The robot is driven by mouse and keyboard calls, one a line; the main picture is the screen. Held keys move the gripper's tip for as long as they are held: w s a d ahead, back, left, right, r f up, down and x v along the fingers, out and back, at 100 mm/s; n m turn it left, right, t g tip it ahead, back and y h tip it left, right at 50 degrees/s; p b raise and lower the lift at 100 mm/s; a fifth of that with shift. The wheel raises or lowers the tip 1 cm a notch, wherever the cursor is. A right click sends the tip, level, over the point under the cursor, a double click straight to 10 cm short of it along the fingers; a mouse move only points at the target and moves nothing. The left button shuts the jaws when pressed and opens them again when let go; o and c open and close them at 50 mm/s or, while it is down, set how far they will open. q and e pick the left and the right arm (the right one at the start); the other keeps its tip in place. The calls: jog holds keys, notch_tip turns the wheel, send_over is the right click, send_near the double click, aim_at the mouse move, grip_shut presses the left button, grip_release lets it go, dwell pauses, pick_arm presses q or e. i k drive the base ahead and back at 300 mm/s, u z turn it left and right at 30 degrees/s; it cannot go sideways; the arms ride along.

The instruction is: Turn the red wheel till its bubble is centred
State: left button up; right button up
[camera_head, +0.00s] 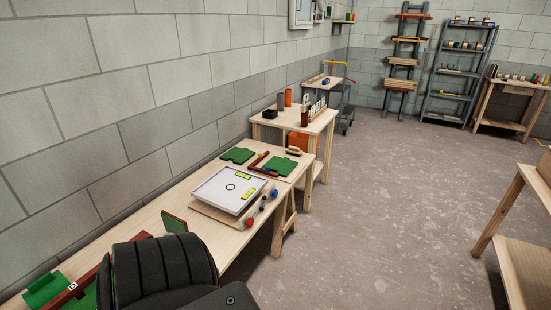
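A white square plate (215,192) lies on a wooden base on the long bench along the left wall. It carries two yellow-green vials (244,175) and a small ring mark near its middle. Small knobs line its right side. The red wheel (249,223) is the nearest of them, at the plate's front right. A blue wheel (273,194) is the farthest. The bubbles in the vials are too small to make out, so I cannot tell whether either is centred. Neither of my grippers shows; a black part of my own body fills the bottom left.
Green boards (238,155) with dark red battens lie behind the plate. A small green panel (174,222) stands near its left. A second wooden table (290,117) with blocks and cylinders stands beyond. The grey floor (385,190) to the right is clear; a wooden table (515,240) stands at far right.

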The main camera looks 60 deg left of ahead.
aim_at(250, 222)
jog(key=u, duration=0.2)
jog(key=i, duration=0.85)
jog(key=u, duration=0.95)
jog(key=i, duration=0.45)
jog(key=u, duration=0.4)
